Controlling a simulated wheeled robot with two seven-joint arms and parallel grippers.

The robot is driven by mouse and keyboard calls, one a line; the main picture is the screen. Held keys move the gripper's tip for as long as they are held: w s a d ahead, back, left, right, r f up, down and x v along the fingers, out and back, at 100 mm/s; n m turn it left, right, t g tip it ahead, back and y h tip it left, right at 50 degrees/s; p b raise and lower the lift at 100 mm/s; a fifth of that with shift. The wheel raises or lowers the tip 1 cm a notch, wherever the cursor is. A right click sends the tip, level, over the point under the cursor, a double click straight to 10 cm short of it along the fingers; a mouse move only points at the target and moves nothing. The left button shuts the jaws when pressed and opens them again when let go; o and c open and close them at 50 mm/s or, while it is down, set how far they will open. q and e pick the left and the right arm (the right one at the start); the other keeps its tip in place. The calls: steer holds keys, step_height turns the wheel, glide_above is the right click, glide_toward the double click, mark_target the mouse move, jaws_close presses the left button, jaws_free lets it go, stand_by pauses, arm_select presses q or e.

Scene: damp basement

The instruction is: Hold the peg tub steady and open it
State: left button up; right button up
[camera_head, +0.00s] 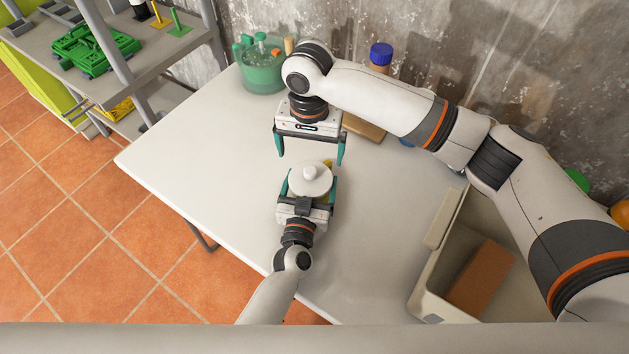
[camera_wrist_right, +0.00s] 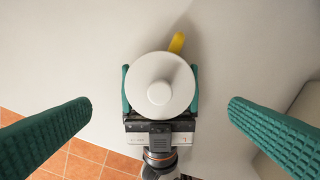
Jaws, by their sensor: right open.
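The peg tub, with a round white lid and a raised knob (camera_head: 311,172), stands on the white table. In the right wrist view the lid (camera_wrist_right: 160,92) is centred and hides the tub's body. My left gripper (camera_head: 308,186) comes from the table's front edge, with its green fingers closed against opposite sides of the tub. My right gripper (camera_head: 311,160) is open and empty, pointing down above and slightly behind the tub. In the right wrist view its fingers stand wide apart on either side of the lid. A yellow piece (camera_wrist_right: 177,42) sticks out behind the lid.
A beige bin (camera_head: 437,225) holding a brown block (camera_head: 480,278) is at right. The table's left part is clear.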

mark_target(310, 170)
arm_select(q)
steer(key=c, duration=1.1)
steer(key=shift+c, duration=0.2)
arm_select(e)
step_height(310, 170, up, 4)
steer(key=n, duration=0.4)
steer(key=shift+n, duration=0.3)
step_height(310, 170, down, 11)
steer(key=shift+f, duration=0.15)
steer(key=shift+c, duration=0.6)
steer(key=c, duration=0.7)
steer(key=shift+c, duration=0.2)
steer(key=shift+r, duration=0.25)
steer(key=shift+r, duration=0.9)
